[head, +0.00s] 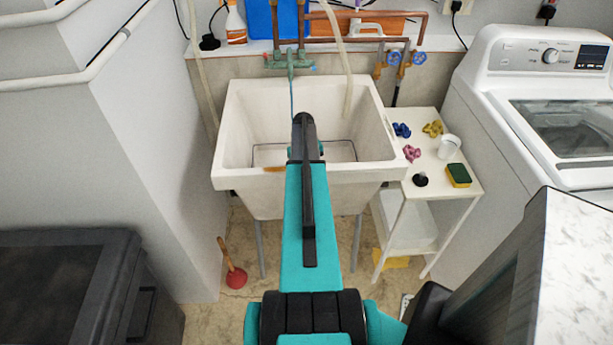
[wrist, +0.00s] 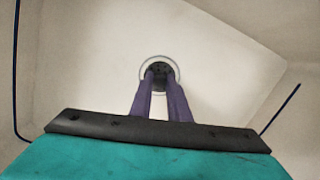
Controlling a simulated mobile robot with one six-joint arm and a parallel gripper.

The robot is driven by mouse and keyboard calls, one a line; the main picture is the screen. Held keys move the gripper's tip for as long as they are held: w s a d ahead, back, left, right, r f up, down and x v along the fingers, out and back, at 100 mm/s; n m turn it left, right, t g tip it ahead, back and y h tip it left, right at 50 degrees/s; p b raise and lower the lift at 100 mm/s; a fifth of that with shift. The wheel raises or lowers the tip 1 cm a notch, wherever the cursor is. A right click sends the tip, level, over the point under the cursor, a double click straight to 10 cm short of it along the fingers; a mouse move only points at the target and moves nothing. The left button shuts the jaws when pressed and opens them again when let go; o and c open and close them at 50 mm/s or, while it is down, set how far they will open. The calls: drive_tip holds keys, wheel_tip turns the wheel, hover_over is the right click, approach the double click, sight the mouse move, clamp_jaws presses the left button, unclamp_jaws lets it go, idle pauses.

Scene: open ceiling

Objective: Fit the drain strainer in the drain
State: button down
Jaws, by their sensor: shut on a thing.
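My gripper (wrist: 160,84) points down into the white utility sink (head: 240,125), its two long purple-grey fingers close together. In the wrist view, the fingertips are shut on a small dark round thing, which I take to be the drain strainer (wrist: 160,68). The pale ring of the drain (wrist: 144,66) shows around the strainer in the sink floor. The strainer lines up roughly with the drain's middle. I cannot tell whether it sits in the drain or is held just above it. In the head view, my arm hides the fingers, strainer and drain.
A wire rack lines the sink, its dark rods (wrist: 281,108) showing at both sides. A faucet (head: 290,62) and pale hose (head: 347,80) are at the back. A white side table (head: 455,203) holds a black stopper (head: 420,180), cup (head: 449,146), sponge (head: 458,175) and colored knobs.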

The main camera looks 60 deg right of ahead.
drive_tip(key=shift+f, duration=0.35)
idle(0.3)
drive_tip(key=c, duration=1.6)
unclamp_jaws()
drive_tip(key=shift+r, duration=0.1)
drive_tip(key=shift+w+d+r+b, duration=0.2)
drive_tip(key=shift+r+b, duration=0.3)
drive_tip(key=shift+r, duration=1.75)
drive_tip(key=shift+w+d+r+b, duration=0.2)
drive_tip(key=shift+r+b, duration=0.25)
drive_tip(key=shift+r, duration=1.85)
drive_tip(key=shift+w+d+r+b, duration=0.2)
drive_tip(key=shift+r+b, duration=0.3)
drive_tip(key=shift+r, duration=1.75)
